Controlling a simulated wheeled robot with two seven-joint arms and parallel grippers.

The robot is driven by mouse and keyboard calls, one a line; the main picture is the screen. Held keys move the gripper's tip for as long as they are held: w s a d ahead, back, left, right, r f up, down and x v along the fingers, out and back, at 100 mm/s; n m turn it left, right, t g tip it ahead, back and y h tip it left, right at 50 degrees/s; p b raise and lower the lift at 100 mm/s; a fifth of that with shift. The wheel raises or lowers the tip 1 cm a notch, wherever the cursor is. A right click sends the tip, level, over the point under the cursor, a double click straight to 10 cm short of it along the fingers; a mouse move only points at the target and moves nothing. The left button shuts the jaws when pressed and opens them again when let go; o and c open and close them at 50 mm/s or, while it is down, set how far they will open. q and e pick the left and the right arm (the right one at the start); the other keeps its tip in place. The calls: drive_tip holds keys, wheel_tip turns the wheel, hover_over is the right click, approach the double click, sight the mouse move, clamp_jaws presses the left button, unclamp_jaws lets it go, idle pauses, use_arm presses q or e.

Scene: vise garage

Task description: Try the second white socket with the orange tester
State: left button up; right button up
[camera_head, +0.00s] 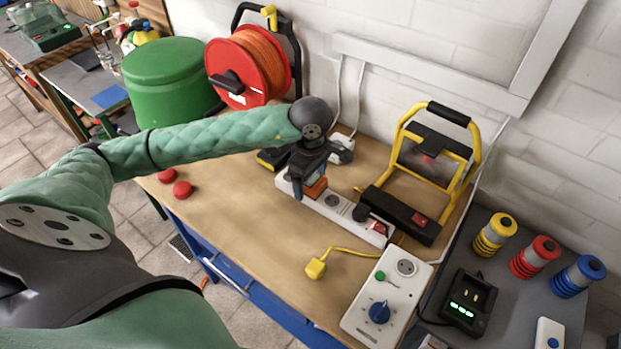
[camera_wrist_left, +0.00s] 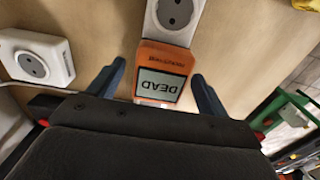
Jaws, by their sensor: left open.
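The orange tester (camera_head: 316,188) stands at the left part of a white socket strip (camera_head: 347,222), under my left gripper (camera_head: 309,184). In the left wrist view the tester (camera_wrist_left: 165,68) has a display reading "DEAD". The fingers of my left gripper (camera_wrist_left: 158,75) are spread on either side of it, with gaps between. Free round sockets show beside the tester on the strip (camera_wrist_left: 174,12). A separate white socket box (camera_wrist_left: 35,62) is at the left in the wrist view; in the head view it is partly hidden behind the gripper. My right gripper is out of view.
A yellow work lamp (camera_head: 428,150) stands behind the strip. A yellow plug (camera_head: 316,268) and a white panel with a blue knob (camera_head: 382,310) are at the front. A red cable reel (camera_head: 245,70) stands at the back. The bench top left of the strip is mostly clear.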

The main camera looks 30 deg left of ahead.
use_arm(q)
drive_tip(key=shift+w+r+b, duration=0.1)
drive_tip(key=shift+r+b, duration=0.2)
drive_tip(key=shift+r, duration=0.2)
wheel_tip(320, 180, up, 5)
drive_tip(key=shift+r+b, duration=0.2)
drive_tip(key=shift+b, duration=0.65)
drive_tip(key=shift+r, duration=0.7)
